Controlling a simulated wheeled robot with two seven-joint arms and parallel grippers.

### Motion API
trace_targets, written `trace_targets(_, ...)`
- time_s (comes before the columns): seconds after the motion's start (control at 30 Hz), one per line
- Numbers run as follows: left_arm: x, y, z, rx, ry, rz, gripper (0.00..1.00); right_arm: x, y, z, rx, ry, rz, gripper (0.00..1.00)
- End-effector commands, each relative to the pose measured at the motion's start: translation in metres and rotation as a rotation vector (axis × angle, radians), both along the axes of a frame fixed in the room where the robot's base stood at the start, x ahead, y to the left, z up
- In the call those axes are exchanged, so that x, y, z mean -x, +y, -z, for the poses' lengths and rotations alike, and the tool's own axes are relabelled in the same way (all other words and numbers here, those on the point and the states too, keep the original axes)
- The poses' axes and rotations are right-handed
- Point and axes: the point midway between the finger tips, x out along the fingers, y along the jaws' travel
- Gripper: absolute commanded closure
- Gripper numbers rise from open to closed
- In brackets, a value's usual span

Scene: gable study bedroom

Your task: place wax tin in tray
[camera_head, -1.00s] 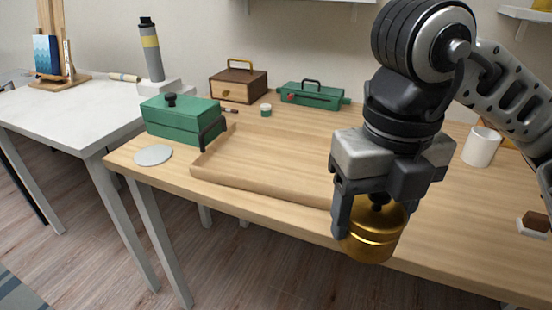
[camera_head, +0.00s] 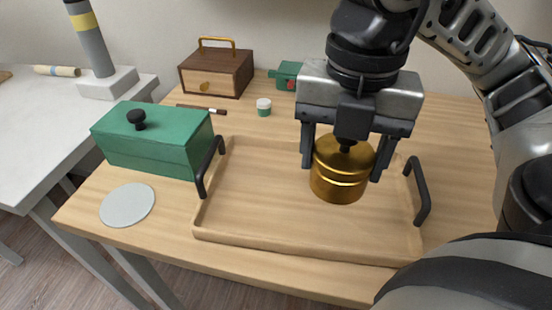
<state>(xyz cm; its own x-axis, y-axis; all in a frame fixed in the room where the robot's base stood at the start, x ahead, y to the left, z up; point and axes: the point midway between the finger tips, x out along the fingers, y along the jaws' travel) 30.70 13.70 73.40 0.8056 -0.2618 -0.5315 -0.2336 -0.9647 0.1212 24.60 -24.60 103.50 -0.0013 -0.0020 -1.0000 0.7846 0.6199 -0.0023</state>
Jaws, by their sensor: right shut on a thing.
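The wax tin (camera_head: 340,180) is a gold, round, lidded tin with a dark knob on top. My right gripper (camera_head: 342,168) is shut on it, with one finger on each side, and holds it upright over the right half of the tray. The tray (camera_head: 250,205) is light wood with a low rim and a black handle at each end. I cannot tell for sure whether the tin's base touches the tray floor; it looks raised above it. The tin and gripper hide part of the tray's back. My left gripper is out of view.
A green box (camera_head: 155,142) with a black knob stands left of the tray, behind a pale grey disc (camera_head: 127,205). A wooden drawer box (camera_head: 217,72), a small green-and-white jar (camera_head: 264,107) and a brush (camera_head: 202,109) lie behind. The tray's left half is bare.

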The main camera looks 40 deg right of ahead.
Motion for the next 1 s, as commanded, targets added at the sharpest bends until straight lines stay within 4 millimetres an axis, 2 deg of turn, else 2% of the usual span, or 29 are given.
trace_targets(0.07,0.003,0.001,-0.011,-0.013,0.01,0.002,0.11,-0.005,0.001,-0.004,-0.003,0.01,-0.002,0.64)
trace_targets(0.23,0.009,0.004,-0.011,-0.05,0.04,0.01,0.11,-0.014,0.002,0.002,-0.003,0.01,0.001,0.64)
trace_targets(0.53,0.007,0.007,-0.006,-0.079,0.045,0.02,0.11,-0.085,0.01,0.038,-0.003,0.005,0.002,0.64)
trace_targets(0.6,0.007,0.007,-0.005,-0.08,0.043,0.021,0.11,-0.095,0.011,0.054,-0.001,0.006,0.002,0.64)
trace_targets(0.8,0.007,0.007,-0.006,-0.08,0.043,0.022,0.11,-0.119,0.013,0.081,0.0,0.001,0.002,0.64)
trace_targets(1.0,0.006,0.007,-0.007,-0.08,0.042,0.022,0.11,-0.129,0.014,0.094,-0.002,0.001,0.002,0.64)
